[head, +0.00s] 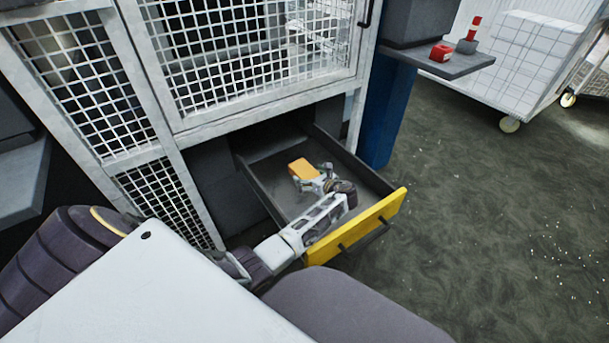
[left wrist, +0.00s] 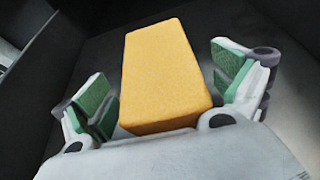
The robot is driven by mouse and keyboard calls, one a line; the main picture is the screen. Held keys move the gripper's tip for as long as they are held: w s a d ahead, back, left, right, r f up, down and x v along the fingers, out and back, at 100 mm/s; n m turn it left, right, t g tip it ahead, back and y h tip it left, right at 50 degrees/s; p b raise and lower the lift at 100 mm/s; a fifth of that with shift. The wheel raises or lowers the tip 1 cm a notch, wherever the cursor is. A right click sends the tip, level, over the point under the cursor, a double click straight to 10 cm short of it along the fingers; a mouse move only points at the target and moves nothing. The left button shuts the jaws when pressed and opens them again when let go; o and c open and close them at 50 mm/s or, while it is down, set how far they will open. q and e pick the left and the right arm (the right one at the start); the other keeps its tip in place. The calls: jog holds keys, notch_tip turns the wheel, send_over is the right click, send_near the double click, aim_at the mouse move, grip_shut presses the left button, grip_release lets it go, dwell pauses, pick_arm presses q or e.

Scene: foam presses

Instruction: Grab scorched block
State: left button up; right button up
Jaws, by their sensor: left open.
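The block (head: 303,169) is orange-yellow and lies inside the open drawer of the press. In the left wrist view the block (left wrist: 163,72) fills the middle, with no clear dark scorch mark on the faces that show. My left gripper (head: 314,180) reaches down into the drawer, at the block's near end. In the left wrist view the left gripper's (left wrist: 165,95) green-padded fingers are spread, one on each side of the block, with gaps between pads and block. My right gripper is not in view.
The dark drawer with a yellow front (head: 375,222) is pulled out beneath the white mesh cage (head: 255,60). A red button box (head: 440,53) sits on a grey shelf (head: 455,64). A white cart (head: 520,65) stands at the upper right. The floor at right is clear.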

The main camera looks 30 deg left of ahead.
aim_at(309, 174)
pick_arm(q)
jog(key=shift+c, duration=0.7)
jog(key=c, duration=0.9)
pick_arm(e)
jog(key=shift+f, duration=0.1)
pick_arm(q)
jog(key=shift+r, duration=0.1)
jog(key=shift+r, duration=0.1)
jog(key=shift+r+p, duration=0.4)
jog(key=shift+r, duration=0.25)
jog(key=shift+r+p, duration=1.65)
jog(key=shift+r, duration=2.5)
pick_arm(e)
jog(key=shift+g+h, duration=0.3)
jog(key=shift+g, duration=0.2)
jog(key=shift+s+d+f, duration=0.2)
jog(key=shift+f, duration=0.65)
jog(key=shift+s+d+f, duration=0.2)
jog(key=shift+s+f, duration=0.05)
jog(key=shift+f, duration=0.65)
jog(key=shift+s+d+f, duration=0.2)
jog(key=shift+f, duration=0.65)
